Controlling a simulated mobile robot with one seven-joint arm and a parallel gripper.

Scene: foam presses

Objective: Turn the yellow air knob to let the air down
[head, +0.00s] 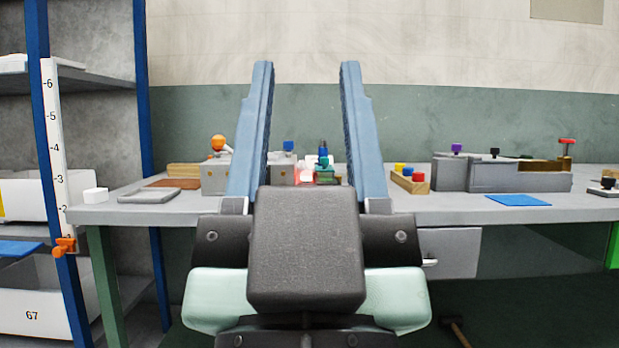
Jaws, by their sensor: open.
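My gripper (306,66) is open and empty, with its two long blue fingers upright and wide apart in the middle of the view. Between and behind the fingers, on the grey bench (450,206), stand grey press bodies with coloured knobs. I cannot make out a yellow air knob for sure. A small yellow cap (400,168) shows on a wooden block (411,184) just right of the right finger; I cannot tell whether it is the knob. An orange ball knob (217,143) tops the grey body (214,178) left of the left finger. The fingers hide part of the bench.
A longer grey unit (518,180) with purple, black and red knobs stands at the right. A blue mat (518,200) lies before it. A grey tray (149,195) and white block (95,195) lie at the left end. A blue-post shelf (42,130) stands further left.

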